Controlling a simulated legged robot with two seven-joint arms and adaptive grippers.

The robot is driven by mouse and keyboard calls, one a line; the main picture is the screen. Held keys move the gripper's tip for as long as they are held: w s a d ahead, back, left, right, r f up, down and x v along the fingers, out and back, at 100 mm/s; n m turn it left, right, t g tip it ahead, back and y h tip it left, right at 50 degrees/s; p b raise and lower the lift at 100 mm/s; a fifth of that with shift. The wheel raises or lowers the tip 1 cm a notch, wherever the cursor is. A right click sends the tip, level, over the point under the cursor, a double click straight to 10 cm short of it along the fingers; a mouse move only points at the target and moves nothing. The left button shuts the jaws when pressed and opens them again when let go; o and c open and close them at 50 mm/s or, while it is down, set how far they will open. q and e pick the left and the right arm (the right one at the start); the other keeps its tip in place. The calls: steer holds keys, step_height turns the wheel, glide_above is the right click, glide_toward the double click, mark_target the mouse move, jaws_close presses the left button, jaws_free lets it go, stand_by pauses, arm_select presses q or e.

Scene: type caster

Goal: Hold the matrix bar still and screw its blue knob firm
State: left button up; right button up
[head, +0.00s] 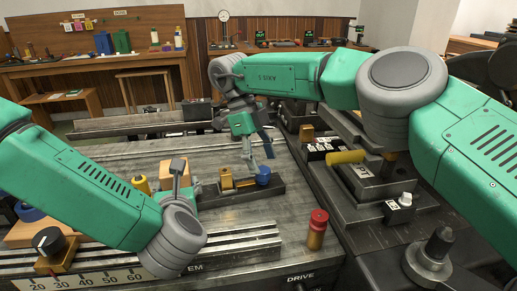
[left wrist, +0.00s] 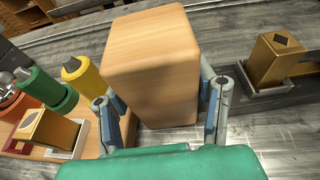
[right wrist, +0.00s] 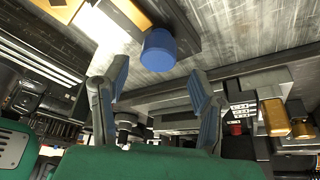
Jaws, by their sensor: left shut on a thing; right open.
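The brass matrix bar (head: 227,180) sits in a dark base on the grey bench, with its round blue knob (head: 263,176) at the right end. In the left wrist view a brass block with a dark diamond mark (left wrist: 278,58) stands to the right, apart from my fingers. My left gripper (left wrist: 157,88) is shut on a wooden block (left wrist: 158,50), left of the bar; its fingers are partly hidden in the head view. My right gripper (head: 259,158) is open and points down just above the blue knob. In the right wrist view the knob (right wrist: 158,48) lies just beyond the fingertips.
A red-topped brass cylinder (head: 317,230) stands on the bench at front right. A yellow-handled fixture (head: 346,157) lies right of the bar. Yellow (left wrist: 82,75) and green (left wrist: 40,85) cylinders and another brass piece (left wrist: 45,130) stand left of the wooden block.

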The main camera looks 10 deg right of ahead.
steer(key=shift+v, duration=2.4)
steer(key=shift+w, duration=0.1)
arm_select(q)
steer(key=o, duration=1.2)
steer(key=shift+o, duration=0.2)
